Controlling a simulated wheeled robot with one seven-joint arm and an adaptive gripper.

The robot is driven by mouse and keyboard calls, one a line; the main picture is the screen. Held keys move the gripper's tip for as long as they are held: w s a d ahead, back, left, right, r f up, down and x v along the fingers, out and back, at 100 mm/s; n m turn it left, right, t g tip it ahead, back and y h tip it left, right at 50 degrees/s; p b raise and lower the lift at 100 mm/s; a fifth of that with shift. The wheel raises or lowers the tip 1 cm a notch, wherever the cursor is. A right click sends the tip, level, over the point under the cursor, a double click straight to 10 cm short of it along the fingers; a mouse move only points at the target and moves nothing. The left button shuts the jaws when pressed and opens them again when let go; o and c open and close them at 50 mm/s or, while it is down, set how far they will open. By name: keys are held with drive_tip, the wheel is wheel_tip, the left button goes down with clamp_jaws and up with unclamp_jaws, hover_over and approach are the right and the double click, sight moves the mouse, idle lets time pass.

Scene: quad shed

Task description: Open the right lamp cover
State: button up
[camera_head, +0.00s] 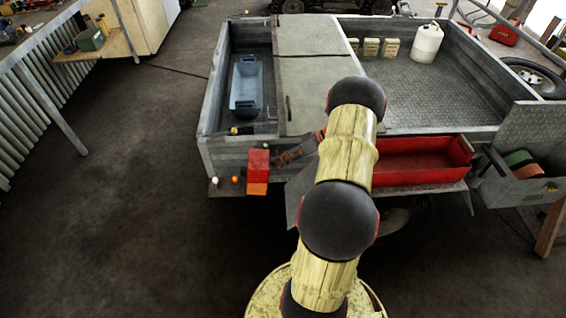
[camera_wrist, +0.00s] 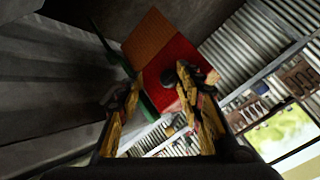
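The lamp cover (camera_head: 258,162), a red block with an orange lower part, is on the left corner of the trailer's near side. In the wrist view its red face (camera_wrist: 172,62) and its orange face (camera_wrist: 152,38) show beyond my fingers. My gripper (camera_head: 288,157) is just right of the lamp cover in the head view, partly hidden by my arm. In the wrist view my gripper (camera_wrist: 157,84) is open, its two yellow-and-black fingers apart with the red face ahead of the gap. I cannot tell whether a fingertip touches it. No second lamp cover shows clearly.
The trailer bed (camera_head: 440,88) holds a blue bin (camera_head: 246,88), a white canister (camera_head: 426,42) and several small containers. A red tray (camera_head: 420,160) is right of my arm, and an open metal box (camera_head: 515,185) stands at far right. Floor at left is clear.

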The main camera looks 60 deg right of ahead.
drive_tip(key=shift+o, duration=1.3)
drive_tip(key=shift+a+f, duration=0.8)
drive_tip(key=shift+f, duration=0.1)
drive_tip(key=shift+r, duration=0.15)
wheel_tip(320, 180, up, 10)
drive_tip(key=shift+r, duration=0.15)
drive_tip(key=shift+s+d, duration=0.1)
